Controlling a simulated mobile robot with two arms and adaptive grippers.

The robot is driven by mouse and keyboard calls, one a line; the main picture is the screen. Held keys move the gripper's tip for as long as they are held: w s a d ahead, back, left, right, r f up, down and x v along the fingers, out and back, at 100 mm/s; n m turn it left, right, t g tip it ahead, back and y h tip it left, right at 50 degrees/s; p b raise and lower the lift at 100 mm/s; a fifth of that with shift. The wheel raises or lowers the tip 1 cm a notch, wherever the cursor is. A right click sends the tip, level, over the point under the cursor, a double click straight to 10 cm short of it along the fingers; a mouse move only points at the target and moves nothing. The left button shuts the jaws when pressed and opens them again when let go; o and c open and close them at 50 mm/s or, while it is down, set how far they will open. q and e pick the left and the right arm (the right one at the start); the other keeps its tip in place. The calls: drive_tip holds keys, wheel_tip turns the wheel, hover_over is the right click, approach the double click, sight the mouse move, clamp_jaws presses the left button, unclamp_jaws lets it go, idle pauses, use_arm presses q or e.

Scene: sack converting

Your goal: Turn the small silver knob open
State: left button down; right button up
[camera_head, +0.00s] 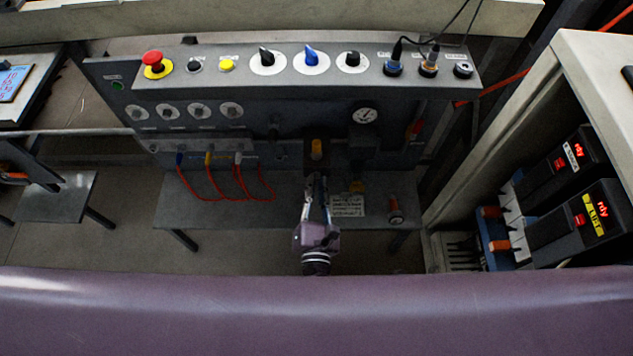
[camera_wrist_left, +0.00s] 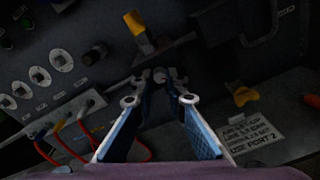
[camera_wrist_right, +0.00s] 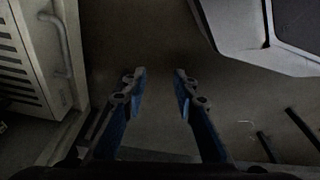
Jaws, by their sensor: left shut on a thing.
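The small silver knob (camera_wrist_left: 160,75) shows in the left wrist view as a small pale round thing between the fingertips, below a yellow-orange handle (camera_wrist_left: 139,27). My left gripper (camera_wrist_left: 161,78) is shut on it, a finger at either side. In the head view my left gripper (camera_head: 317,180) reaches up to the middle of the panel's lower part, and its fingers hide the knob. How far the knob is turned cannot be seen. My right gripper (camera_wrist_right: 160,74) shows only in the right wrist view, open and empty, with its fingertips apart above the floor.
The grey control panel (camera_head: 420,82) has several dials and a red stop button (camera_head: 152,57). Red hoses (camera_head: 215,190) hang left of my left gripper. A lettered plate (camera_head: 347,206) and a red-capped part (camera_head: 394,210) lie to the right. A pale cabinet (camera_head: 590,60) stands at far right.

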use_arm(q)
drive_tip(key=shift+f+m, duration=0.15)
drive_tip(key=shift+m, duration=0.25)
use_arm(e)
drive_tip(key=shift+s+f, duration=0.4)
drive_tip(key=shift+f, duration=0.2)
drive_tip(key=shift+d, duration=0.1)
use_arm(q)
drive_tip(key=c, duration=1.9)
unclamp_jaws()
drive_tip(key=shift+c, duration=0.2)
drive_tip(key=s, duration=1.2)
drive_tip(key=shift+r, duration=0.45)
